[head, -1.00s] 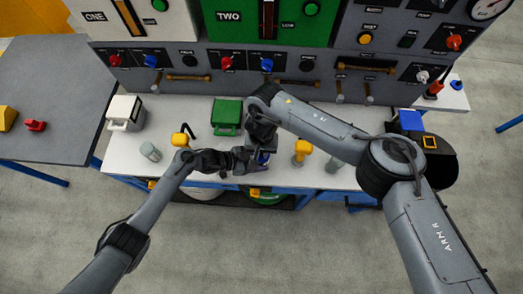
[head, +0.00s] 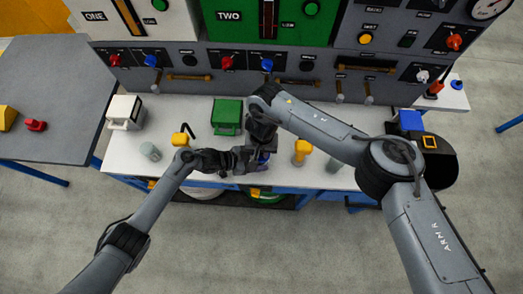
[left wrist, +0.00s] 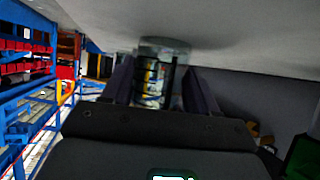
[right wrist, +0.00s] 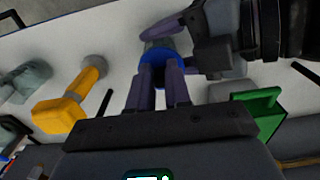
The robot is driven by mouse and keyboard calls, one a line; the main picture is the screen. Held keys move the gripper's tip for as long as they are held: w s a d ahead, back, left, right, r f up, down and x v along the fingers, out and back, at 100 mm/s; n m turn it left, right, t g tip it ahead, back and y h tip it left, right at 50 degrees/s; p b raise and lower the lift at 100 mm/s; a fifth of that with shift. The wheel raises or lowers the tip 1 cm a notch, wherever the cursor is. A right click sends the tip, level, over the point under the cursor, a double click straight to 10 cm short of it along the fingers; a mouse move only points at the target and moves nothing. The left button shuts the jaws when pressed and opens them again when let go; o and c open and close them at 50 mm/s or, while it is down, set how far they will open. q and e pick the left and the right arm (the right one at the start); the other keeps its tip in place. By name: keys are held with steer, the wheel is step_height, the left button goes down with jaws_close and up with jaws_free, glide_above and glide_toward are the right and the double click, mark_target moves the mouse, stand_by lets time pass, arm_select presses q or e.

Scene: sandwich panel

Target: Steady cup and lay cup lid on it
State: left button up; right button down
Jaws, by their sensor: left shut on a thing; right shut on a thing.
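The cup (left wrist: 152,88), clear with a coloured pattern, stands between the fingers of my left gripper (left wrist: 155,85), which is shut on it. The blue cup lid (right wrist: 156,68) is between the fingertips of my right gripper (right wrist: 160,75), which is shut on it. In the right wrist view the lid is at the cup, with the left gripper's purple fingers (right wrist: 180,25) close by. I cannot tell whether the lid touches the rim. In the head view both grippers meet at the bench's front, where my right gripper (head: 262,150) and arms mostly hide cup and lid.
A yellow-topped object (head: 302,150) stands right of the grippers, and another yellow one (head: 181,139) stands to the left. A green box (head: 227,115) is behind them, and a white container (head: 125,111) is at the left. The control panel (head: 235,65) bounds the bench at the back.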

stand_by(0.3)
steer(key=c, duration=1)
jaws_free()
steer(key=shift+o, duration=0.4)
steer(key=o, duration=0.4)
arm_select(q)
steer(key=shift+d, duration=0.1)
arm_select(e)
steer(key=shift+a, duration=0.1)
steer(key=shift+a+r, duration=0.1)
